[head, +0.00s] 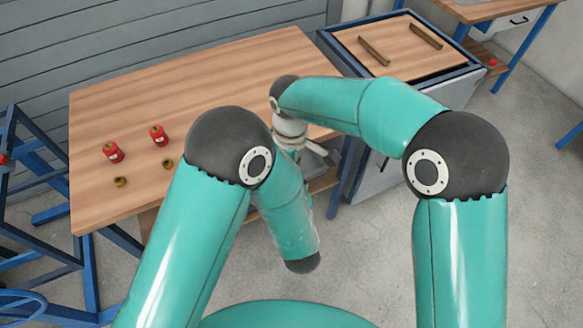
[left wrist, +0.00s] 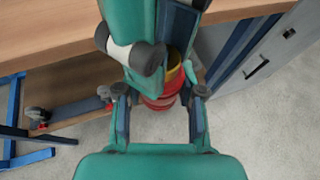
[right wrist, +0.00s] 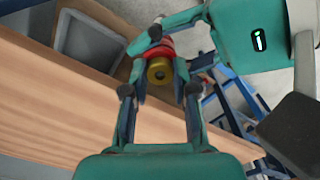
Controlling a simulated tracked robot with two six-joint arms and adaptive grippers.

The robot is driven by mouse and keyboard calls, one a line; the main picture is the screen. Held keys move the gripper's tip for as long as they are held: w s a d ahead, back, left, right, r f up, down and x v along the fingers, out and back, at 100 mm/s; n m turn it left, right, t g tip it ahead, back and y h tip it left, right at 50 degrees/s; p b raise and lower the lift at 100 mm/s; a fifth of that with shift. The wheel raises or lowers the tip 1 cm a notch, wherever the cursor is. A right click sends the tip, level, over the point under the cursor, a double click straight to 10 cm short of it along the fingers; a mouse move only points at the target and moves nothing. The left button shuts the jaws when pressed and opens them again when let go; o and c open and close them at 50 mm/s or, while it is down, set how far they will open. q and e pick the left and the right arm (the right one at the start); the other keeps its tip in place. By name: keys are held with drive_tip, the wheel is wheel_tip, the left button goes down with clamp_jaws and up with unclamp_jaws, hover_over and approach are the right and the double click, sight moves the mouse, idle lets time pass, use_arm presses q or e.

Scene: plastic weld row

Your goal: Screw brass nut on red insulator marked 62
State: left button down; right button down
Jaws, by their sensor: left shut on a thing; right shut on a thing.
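My left gripper (left wrist: 160,92) is shut on a red ribbed insulator (left wrist: 160,102). My right gripper (right wrist: 159,74) is shut on a brass nut (right wrist: 158,71), a yellow ring with a dark hole. In the right wrist view the nut is in line with the held insulator (right wrist: 165,49), right at its end. The nut also shows as a yellow edge in the left wrist view (left wrist: 173,66). Whether the threads are engaged cannot be told. No number is readable on the held insulator. In the head view my arms hide both held parts.
Two other red insulators (head: 113,152) (head: 158,135) stand on the wooden table (head: 215,75), with two brass nuts (head: 121,181) (head: 168,164) in front. A blue-edged bench (head: 400,62) with two brass-coloured bars stands at the back right. A grey bin (right wrist: 88,45) shows in the right wrist view.

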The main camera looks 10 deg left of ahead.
drive_tip(key=c, duration=0.8)
unclamp_jaws()
drive_tip(key=shift+c, duration=0.2)
drive_tip(key=shift+r, duration=0.1)
wheel_tip(320, 180, up, 12)
drive_tip(key=shift+w, duration=0.15)
drive_tip(key=shift+f, duration=0.2)
